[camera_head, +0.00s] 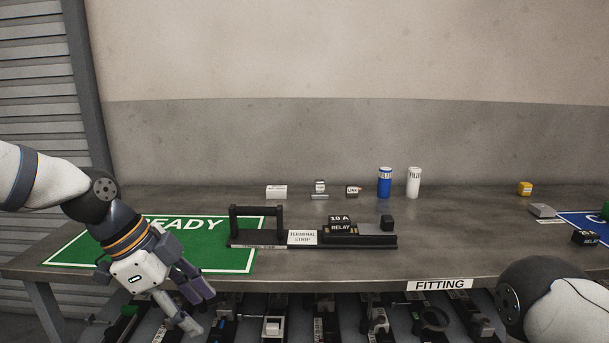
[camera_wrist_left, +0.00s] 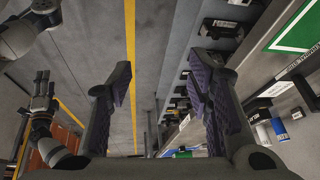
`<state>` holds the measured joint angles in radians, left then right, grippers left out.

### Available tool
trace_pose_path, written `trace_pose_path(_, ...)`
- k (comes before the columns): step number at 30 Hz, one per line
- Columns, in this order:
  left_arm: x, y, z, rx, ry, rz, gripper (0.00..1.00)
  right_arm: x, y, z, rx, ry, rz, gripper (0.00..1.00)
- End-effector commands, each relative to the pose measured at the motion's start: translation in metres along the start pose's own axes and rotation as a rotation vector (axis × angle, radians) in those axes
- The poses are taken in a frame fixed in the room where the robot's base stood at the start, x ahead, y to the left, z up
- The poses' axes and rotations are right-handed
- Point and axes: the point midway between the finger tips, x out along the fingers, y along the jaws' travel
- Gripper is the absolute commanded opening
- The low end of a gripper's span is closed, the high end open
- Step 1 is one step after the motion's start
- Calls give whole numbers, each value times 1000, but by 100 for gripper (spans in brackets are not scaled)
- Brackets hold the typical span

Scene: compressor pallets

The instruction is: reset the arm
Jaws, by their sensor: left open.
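My left arm reaches in from the left in the head view. Its gripper (camera_head: 196,312) hangs over the table's front edge, in front of the green READY mat (camera_head: 75,254), with its fingers pointing down. In the left wrist view the left gripper (camera_wrist_left: 162,85) is open, with nothing between its purple-lined fingers. A link of my right arm (camera_head: 568,305) fills the lower right corner of the head view. My right gripper (camera_wrist_left: 42,88) seems to show at the left of the left wrist view, too small to tell its jaws.
A terminal strip with a black handle (camera_head: 257,210) stands on the table (camera_head: 330,272), partly on the mat. Blue (camera_head: 385,184) and white (camera_head: 414,184) cylinders and small blocks stand behind it. A yellow block (camera_head: 525,188) is at right. Several parts sit below the front edge.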

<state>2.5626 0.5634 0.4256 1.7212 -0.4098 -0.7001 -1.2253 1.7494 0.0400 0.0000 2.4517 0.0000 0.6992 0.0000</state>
Motion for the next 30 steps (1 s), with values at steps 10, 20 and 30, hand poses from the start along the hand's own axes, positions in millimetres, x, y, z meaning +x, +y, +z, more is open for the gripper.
trace_pose_path(10,192,206,93,-891,-222,127,46,1,0,-1,0,1,0,53)
trace_pose_path(20,181,376,189,-1466,-550,-104,46,0,0,-1,0,2,0,53)
trace_pose_path(30,178,380,193,-1492,-558,-129,46,0,0,-1,0,2,0,53)
